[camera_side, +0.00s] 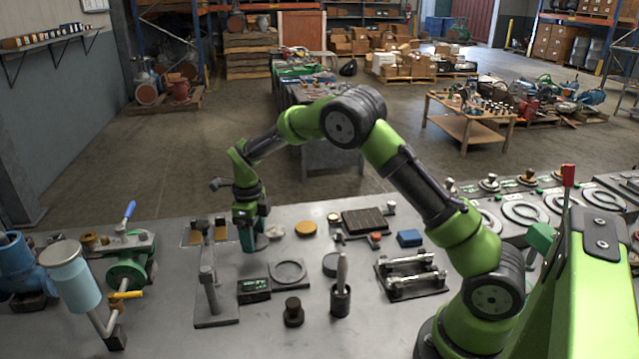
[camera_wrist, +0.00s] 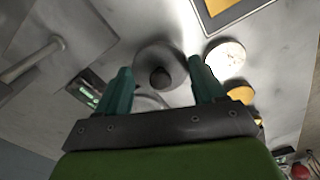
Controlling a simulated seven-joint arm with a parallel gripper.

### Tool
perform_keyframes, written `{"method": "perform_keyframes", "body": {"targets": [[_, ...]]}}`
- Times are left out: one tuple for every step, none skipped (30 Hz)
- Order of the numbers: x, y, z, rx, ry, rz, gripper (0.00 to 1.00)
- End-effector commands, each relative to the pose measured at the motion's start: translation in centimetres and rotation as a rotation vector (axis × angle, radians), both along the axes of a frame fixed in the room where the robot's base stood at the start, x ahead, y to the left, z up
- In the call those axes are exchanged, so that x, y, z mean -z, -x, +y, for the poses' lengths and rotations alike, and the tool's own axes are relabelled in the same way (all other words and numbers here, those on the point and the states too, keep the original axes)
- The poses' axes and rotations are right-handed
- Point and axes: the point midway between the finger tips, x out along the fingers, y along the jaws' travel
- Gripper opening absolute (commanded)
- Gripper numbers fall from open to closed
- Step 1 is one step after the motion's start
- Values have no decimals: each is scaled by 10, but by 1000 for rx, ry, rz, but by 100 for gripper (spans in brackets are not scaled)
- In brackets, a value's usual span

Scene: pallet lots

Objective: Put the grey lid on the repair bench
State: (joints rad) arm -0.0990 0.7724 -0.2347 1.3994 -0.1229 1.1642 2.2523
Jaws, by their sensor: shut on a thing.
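The grey lid (camera_wrist: 146,62) is a round disc with a dark knob, seen between my two fingers in the wrist view. In the side view its edge (camera_side: 262,243) shows just right of my fingertips. My gripper (camera_side: 249,238) points down and is shut on the lid, low over the grey bench top (camera_side: 180,340); the wrist view also shows my gripper (camera_wrist: 162,88). I cannot tell whether the lid touches the surface. Which surface is the repair bench is not marked; a wooden table (camera_side: 468,128) stands farther back.
A metal stand (camera_side: 208,290) is close on the left. A ring (camera_side: 288,272), a display box (camera_side: 254,290), and pale (camera_side: 275,231) and yellow (camera_side: 306,229) discs lie around my gripper. A brush cup (camera_side: 341,300) and bar rack (camera_side: 412,275) are to the right.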

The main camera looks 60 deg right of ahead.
Motion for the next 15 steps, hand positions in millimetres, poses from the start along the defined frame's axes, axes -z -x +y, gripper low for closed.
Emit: {"method": "perform_keyframes", "body": {"targets": [[2,-7,-1,0,0,1,39],[1,-11,-1,0,0,-1,39],[2,-14,-1,1,-1,0,39],[2,-16,-1,1,-1,0,39],[2,-17,-1,1,-1,0,39],[2,-18,-1,0,0,-1,39],[2,-19,-1,0,0,-1,39],[4,-19,-1,0,0,0,39],[7,-19,-1,0,-1,1,39],[10,-19,-1,1,-1,3,39],[14,-18,-1,1,-1,4,39],[20,-18,-1,1,-1,4,39],[25,-18,-1,2,-2,4,39],[29,-18,-1,1,-1,3,39],[34,-18,-1,2,-1,4,39]]}}
